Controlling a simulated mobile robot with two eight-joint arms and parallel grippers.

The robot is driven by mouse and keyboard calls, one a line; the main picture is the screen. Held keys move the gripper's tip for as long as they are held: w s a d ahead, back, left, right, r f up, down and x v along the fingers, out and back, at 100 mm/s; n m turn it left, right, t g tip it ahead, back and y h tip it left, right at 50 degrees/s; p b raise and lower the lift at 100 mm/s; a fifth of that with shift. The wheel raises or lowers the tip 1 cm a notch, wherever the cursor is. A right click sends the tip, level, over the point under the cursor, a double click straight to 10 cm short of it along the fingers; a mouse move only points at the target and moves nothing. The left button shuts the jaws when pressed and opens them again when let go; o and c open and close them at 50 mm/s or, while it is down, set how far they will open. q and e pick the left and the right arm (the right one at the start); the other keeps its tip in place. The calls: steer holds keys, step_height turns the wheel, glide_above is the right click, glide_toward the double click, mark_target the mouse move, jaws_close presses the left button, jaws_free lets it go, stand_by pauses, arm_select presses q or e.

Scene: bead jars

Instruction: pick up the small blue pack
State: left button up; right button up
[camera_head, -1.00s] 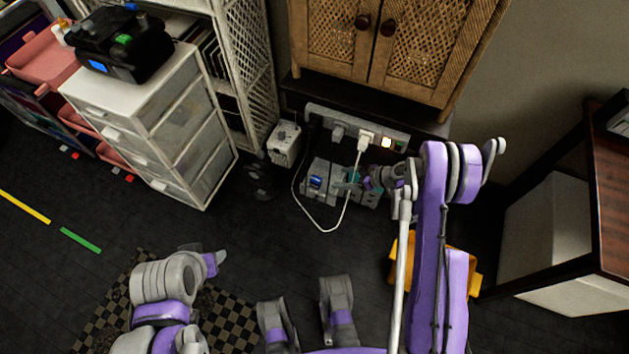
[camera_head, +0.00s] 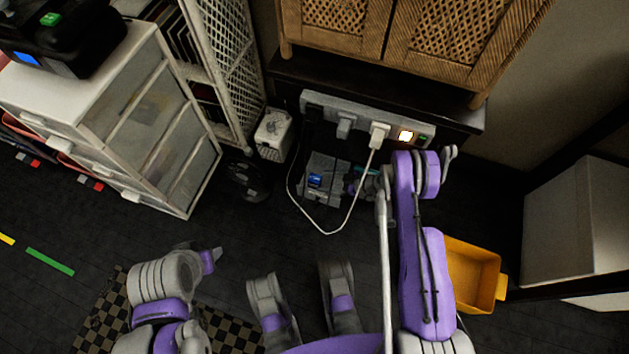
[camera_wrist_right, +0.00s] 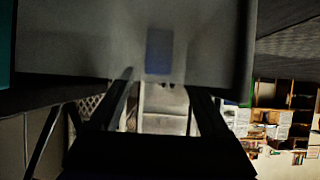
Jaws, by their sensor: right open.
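The small blue pack (camera_head: 316,180) lies on a grey blocky unit (camera_head: 325,166) on the floor below the cabinet. In the right wrist view a blue patch, likely the pack (camera_wrist_right: 159,50), shows on a grey surface, between and beyond the fingertips. My right gripper (camera_head: 348,184) is just right of the pack in the head view, partly hidden by its own arm. In the wrist view its fingers (camera_wrist_right: 158,88) are apart with nothing between them. My left gripper (camera_head: 208,258) is low at left, away from the pack; its jaws are unclear.
A white cable (camera_head: 335,230) loops from a power strip (camera_head: 362,124) around the grey unit. A white box (camera_head: 273,134) and dark round object (camera_head: 248,181) stand left. A yellow bin (camera_head: 473,275) is right of my arm. Dark floor in front is free.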

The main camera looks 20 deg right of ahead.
mark_target(318, 179)
steer(key=x, duration=0.1)
steer(key=b+x, duration=0.1)
steer(key=x, duration=0.3)
steer(key=shift+w+a+r+b, duration=0.15)
steer(key=shift+w+a+b, duration=0.1)
steer(key=shift+w+b, duration=0.15)
jaws_close()
